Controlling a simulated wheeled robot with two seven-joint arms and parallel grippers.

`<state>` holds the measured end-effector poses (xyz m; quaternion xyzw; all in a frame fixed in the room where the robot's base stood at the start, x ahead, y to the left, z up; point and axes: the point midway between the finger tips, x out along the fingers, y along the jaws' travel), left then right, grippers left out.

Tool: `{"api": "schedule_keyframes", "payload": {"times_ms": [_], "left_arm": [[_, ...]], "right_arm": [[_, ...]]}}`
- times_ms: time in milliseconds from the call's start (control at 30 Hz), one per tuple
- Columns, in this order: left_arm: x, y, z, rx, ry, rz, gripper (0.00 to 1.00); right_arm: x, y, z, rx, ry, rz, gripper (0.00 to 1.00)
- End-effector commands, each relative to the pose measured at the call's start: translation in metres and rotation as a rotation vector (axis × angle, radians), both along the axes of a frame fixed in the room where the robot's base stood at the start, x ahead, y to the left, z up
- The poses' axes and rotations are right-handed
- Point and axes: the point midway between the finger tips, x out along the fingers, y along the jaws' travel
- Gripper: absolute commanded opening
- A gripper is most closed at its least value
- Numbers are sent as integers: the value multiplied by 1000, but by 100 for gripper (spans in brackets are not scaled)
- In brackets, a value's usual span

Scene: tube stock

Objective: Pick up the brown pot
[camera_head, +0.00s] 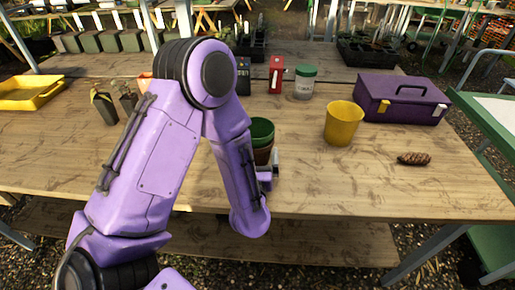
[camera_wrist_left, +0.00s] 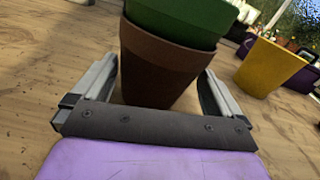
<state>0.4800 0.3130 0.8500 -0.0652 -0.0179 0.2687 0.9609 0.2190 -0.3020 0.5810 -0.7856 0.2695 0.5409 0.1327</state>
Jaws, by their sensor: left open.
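The brown pot (camera_head: 263,154) stands on the wooden table, partly hidden by my left arm in the head view. A green pot (camera_head: 262,130) sits nested in its top. In the left wrist view the brown pot (camera_wrist_left: 158,68) is between the two fingers of my left gripper (camera_wrist_left: 158,90), with the green pot (camera_wrist_left: 185,18) above it. The left gripper is open around the brown pot, one finger on each side. I cannot tell whether a finger touches it. In the head view the left gripper (camera_head: 270,172) is mostly hidden behind my forearm. My right gripper is not in view.
A yellow pot (camera_head: 343,124) stands to the right, with a purple toolbox (camera_head: 402,98) behind it and a pine cone (camera_head: 414,158) near it. A lidded jar (camera_head: 305,84) and red box (camera_head: 276,75) stand behind. A yellow tray (camera_head: 28,94) lies far left. The front right table is mostly clear.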

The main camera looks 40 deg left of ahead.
Motion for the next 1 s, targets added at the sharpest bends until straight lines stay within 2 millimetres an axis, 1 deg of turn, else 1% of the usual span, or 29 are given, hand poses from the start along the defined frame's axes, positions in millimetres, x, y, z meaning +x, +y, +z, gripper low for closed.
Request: {"api": "schedule_keyframes", "payload": {"times_ms": [33, 100, 167, 233, 400, 467, 500, 833, 1000], "left_arm": [[8, 6, 5, 2, 0, 2, 100], [18, 11, 3, 1, -1, 0, 100], [23, 14, 2, 1, 0, -1, 100], [26, 15, 1, 1, 2, -2, 100], [27, 15, 0, 1, 2, -3, 100], [27, 14, 0, 1, 1, -4, 80], [27, 14, 0, 1, 1, -4, 67], [27, 14, 2, 0, 0, -3, 66], [27, 14, 13, -2, -3, -2, 66]], "right_arm": [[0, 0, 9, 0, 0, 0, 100], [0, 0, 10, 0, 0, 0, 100], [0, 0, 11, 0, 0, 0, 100], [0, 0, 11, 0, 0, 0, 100], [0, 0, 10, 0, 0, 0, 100], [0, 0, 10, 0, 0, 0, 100], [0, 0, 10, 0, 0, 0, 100], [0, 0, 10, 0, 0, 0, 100], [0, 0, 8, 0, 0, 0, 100]]}}
